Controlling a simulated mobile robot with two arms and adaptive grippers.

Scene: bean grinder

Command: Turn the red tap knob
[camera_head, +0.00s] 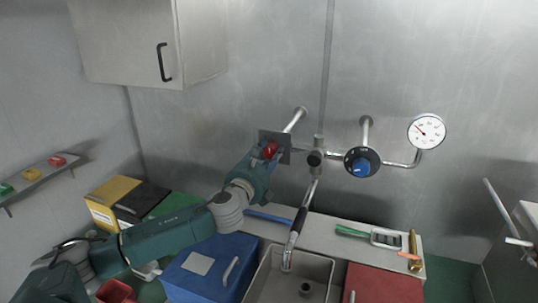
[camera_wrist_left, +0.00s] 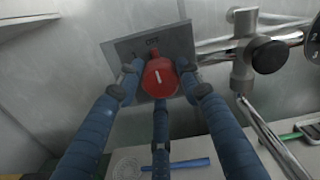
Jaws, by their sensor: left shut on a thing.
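The red tap knob (camera_head: 270,150) sits on a grey square plate (camera_head: 284,138) fixed to the wall pipe. In the left wrist view the red knob (camera_wrist_left: 160,78) has a white line on its face, and the plate (camera_wrist_left: 178,42) behind it bears the letters "OFF". My left gripper (camera_head: 264,158) is at the knob. In the wrist view its blue fingers (camera_wrist_left: 160,85) are closed around the knob from both sides, with a third finger below. My right gripper is not in view.
A blue-centred dial (camera_head: 361,162) and a pressure gauge (camera_head: 427,131) are on the pipe to the right. The faucet (camera_head: 298,225) reaches over the sink (camera_head: 322,265). A blue box (camera_head: 205,270) stands below my left arm. A wall cabinet (camera_head: 130,40) hangs above.

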